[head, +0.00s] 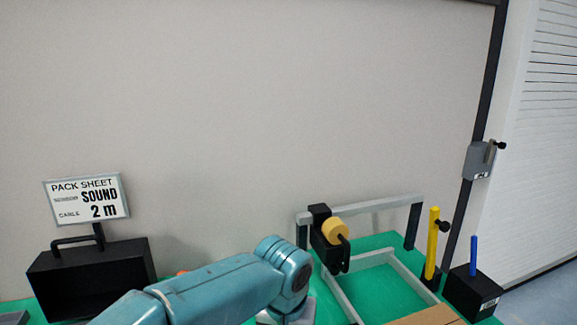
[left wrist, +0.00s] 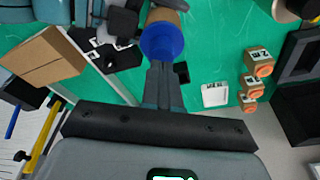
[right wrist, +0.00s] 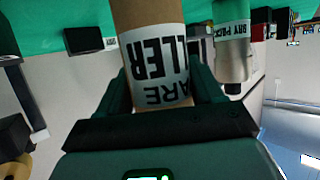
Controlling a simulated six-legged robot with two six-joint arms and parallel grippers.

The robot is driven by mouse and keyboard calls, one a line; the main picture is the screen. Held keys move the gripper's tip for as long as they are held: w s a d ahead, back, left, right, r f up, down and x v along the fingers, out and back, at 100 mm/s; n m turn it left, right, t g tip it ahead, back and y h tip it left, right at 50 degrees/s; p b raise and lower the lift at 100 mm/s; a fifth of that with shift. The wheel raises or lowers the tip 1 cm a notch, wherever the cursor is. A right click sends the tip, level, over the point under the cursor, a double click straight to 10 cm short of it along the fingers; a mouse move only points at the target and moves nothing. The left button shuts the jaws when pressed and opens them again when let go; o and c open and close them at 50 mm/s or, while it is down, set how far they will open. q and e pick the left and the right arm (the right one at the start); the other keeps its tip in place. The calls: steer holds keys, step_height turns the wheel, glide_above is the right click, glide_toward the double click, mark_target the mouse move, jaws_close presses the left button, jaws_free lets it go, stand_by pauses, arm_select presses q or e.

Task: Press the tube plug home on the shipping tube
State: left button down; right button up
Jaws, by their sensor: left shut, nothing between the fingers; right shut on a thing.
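In the left wrist view a blue tube plug (left wrist: 163,42) covers the near end of a brown cardboard shipping tube (left wrist: 168,15). How deep the plug sits cannot be told. My left gripper (left wrist: 162,68) is shut and empty, its fingertips at the plug's near side; contact is unclear. In the right wrist view my right gripper (right wrist: 165,85) is shut around a brown tube with a white, black-lettered label (right wrist: 158,62); its far end is cut off. The head view shows my left arm low in the middle, but neither fingertips nor plug.
A black bin with a pack sheet sign (head: 87,198) stands at left. A grey frame (head: 375,205), yellow post (head: 432,243) and black box with a blue stick (head: 473,256) stand at right. Small orange-ended blocks (left wrist: 258,62) and a white tray (left wrist: 215,94) lie on the green surface.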

arm_select(q)
steer(key=shift+f, duration=0.6)
arm_select(e)
steer(key=shift+f, duration=0.15)
arm_select(q)
steer(key=shift+r, duration=0.1)
steer(key=w+v, duration=0.1)
steer(key=v, duration=0.5)
steer(key=shift+r, duration=0.5)
steer(key=shift+w+d, duration=0.1)
arm_select(e)
steer(key=o, duration=1.2)
